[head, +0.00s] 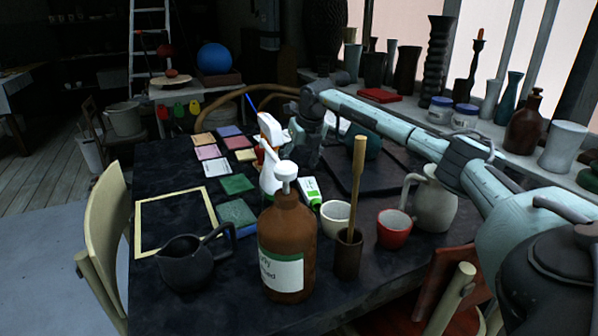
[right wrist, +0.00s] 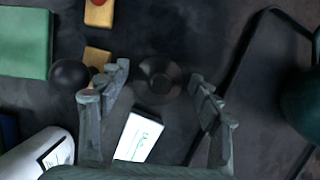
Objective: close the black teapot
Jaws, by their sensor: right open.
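The black teapot (head: 187,264) stands upright near the front left of the dark table in the head view, its handle to the right. Its top is open, with no lid on it. My right gripper (head: 305,160) is over the far middle of the table, well beyond the teapot. In the right wrist view my right gripper (right wrist: 160,76) is open. A small dark round piece with a centre knob, looking like a lid (right wrist: 158,78), lies on the table between its fingers, not gripped. I cannot make this piece out in the head view. My left gripper is not in view.
A brown pump bottle (head: 287,230), a cup with a brush (head: 348,255), a white bowl (head: 335,219) and a red cup (head: 393,229) stand right of the teapot. An empty frame (head: 140,235) lies behind it.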

